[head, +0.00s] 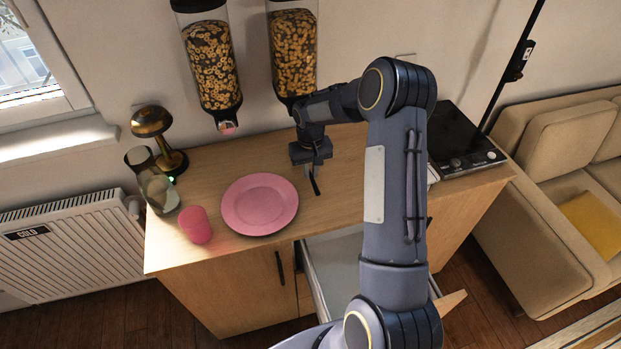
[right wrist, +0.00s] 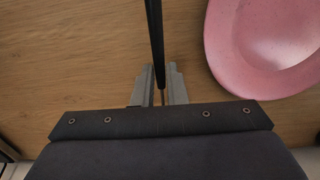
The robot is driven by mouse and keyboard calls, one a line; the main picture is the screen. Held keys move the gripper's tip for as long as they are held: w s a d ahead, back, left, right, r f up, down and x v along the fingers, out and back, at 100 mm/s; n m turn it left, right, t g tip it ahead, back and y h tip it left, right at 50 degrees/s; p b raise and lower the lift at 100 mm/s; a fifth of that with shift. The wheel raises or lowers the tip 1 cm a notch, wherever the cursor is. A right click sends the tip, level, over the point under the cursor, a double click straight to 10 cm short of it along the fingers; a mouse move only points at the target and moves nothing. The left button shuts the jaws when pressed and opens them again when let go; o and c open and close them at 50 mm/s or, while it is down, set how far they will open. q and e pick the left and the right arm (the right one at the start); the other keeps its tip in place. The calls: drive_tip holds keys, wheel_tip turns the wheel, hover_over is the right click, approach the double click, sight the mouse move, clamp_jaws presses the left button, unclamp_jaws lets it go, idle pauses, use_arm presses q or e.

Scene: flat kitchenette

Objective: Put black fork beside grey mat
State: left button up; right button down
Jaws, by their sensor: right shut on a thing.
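The black fork shows as a thin dark handle in the right wrist view (right wrist: 154,40) and as a small dark strip in the head view (head: 314,184). My right gripper (head: 312,172) is shut on it, above the wooden counter just right of the pink plate. The gripper's two fingers also show in the right wrist view (right wrist: 159,86), on either side of the handle. I cannot tell whether the fork touches the counter. I cannot make out a grey mat in either view. My left gripper is not in view.
The pink plate (head: 260,204) and a pink cup (head: 195,225) stand on the counter (head: 225,160). A lamp (head: 158,138) and glass are at the left, a black hob (head: 460,145) at the right. An open drawer (head: 335,262) juts out below. Cereal dispensers (head: 212,65) hang behind.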

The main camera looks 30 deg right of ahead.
drive_tip(key=shift+a+f+b, duration=0.1)
drive_tip(key=shift+f+b, duration=0.3)
drive_tip(key=shift+f, duration=1)
drive_tip(key=shift+f, duration=0.15)
drive_tip(key=c, duration=1.5)
unclamp_jaws()
drive_tip(key=shift+o, duration=0.2)
